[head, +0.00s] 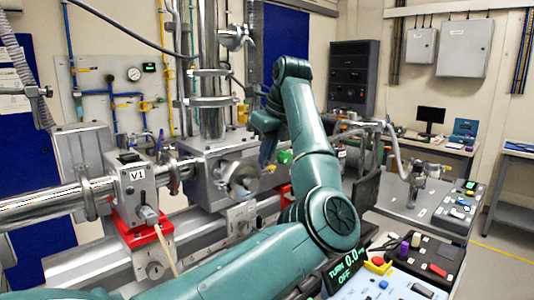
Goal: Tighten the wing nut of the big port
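The steel chamber (205,165) stands in the middle of the beamline. A large round metal port (238,181) with a clamp-like fitting sits on its front face. I cannot make out its wing nut clearly at this size. My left arm comes in from the lower left, rises and bends back toward the chamber. My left gripper (266,158) points down beside the port, a little above and to its right. The gap between its fingers does not show. My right gripper is not in view.
Valve V1 (133,183) on its red bracket stands left of the chamber. A control panel (392,280) reading "TURN 0.0 OFF" is at the lower right, close to my arm. A bench (405,206) with metal fittings stands behind it. Open floor (505,250) lies at far right.

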